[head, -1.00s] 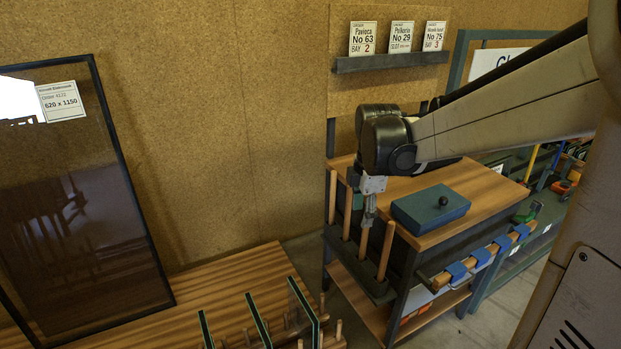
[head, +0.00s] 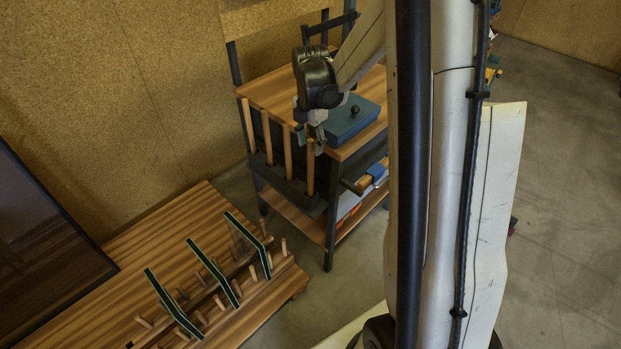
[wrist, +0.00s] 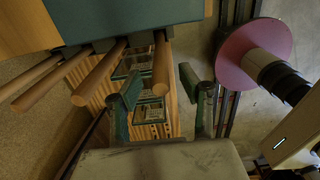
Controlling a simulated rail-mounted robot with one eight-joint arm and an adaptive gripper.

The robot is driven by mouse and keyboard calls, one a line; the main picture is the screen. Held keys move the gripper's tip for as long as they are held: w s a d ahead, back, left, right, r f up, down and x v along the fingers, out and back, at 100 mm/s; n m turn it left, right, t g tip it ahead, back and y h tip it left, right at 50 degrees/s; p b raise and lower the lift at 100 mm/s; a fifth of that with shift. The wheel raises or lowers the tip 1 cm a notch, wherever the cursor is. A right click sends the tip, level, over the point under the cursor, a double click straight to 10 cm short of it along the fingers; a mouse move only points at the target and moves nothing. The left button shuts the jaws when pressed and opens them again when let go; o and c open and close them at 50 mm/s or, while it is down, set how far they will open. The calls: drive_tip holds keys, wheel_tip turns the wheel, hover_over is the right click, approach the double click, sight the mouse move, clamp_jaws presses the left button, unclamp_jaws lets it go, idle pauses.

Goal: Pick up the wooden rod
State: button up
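Several wooden rods stand upright in a dark holder (head: 282,186) on the side of a small bench. The rightmost rod (head: 310,170) is nearest my gripper (head: 310,140). In the wrist view, the end of one wooden rod (wrist: 161,66) lies between the two green fingers of my gripper (wrist: 160,88), with a gap on each side. My gripper is open and empty. The other rods (wrist: 98,76) lie to the left of the fingers there. In the head view the wrist partly hides the bench and the rod tops.
A blue-green box (head: 350,122) with a black knob sits on the bench top (head: 265,92), close behind the gripper. A low wooden platform (head: 165,225) holds a pegged rack with several green-edged panes (head: 212,270). A large dark-framed glass panel (head: 40,240) leans at left.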

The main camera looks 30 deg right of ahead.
sight(310, 158)
drive_tip(key=shift+f+b, duration=0.5)
drive_tip(key=shift+f, duration=2.45)
clamp_jaws()
